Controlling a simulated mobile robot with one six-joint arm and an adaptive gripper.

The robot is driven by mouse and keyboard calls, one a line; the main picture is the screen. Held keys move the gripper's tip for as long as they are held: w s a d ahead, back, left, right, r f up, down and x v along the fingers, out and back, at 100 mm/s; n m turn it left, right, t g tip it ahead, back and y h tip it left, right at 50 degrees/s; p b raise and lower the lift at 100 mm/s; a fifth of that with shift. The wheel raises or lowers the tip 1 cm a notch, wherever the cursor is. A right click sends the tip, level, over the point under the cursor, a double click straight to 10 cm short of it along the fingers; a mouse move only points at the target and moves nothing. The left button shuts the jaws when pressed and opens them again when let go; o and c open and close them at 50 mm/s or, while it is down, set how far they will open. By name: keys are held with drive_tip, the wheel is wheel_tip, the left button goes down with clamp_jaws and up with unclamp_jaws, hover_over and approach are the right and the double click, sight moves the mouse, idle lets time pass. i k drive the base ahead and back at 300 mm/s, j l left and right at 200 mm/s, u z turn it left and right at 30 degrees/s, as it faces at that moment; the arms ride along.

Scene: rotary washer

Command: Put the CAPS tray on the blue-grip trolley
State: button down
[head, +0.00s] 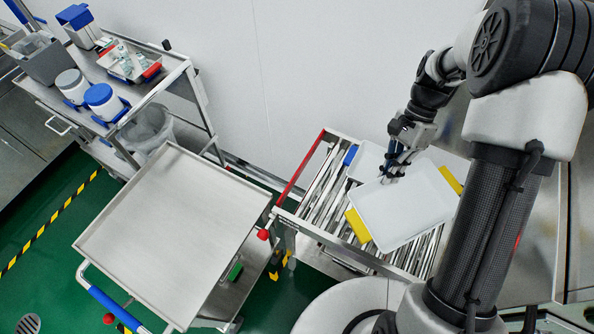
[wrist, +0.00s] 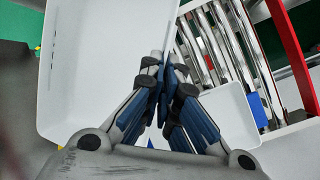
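A white tray with yellow ends (head: 408,212) is over the roller conveyor, partly covering a second white tray with a blue end (head: 366,160). No CAPS label is readable on either. My gripper (head: 388,176) is at the far long rim of the yellow-ended tray. In the wrist view my gripper (wrist: 165,75) has its fingers closed together on the rim of that tray (wrist: 100,65); the blue-ended tray (wrist: 225,118) is to the right, lower down. The blue-grip trolley (head: 175,228) has an empty flat top, with its blue handle (head: 112,308) at the front left.
The roller conveyor (head: 312,190) has a red rail (head: 300,168) on its left side, close to the trolley. A shelf cart (head: 170,75) at the back left carries canisters, bins and a small tray of bottles.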

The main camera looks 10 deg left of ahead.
sight(161, 239)
drive_tip(key=u, duration=0.85)
drive_tip(key=i+j+u, duration=0.1)
drive_tip(key=u, duration=0.3)
drive_tip(key=i+u, duration=0.15)
drive_tip(key=u, duration=0.2)
drive_tip(key=i+j+u, duration=0.1)
drive_tip(key=u, duration=0.3)
drive_tip(key=i+u, duration=0.15)
drive_tip(key=u, duration=0.25)
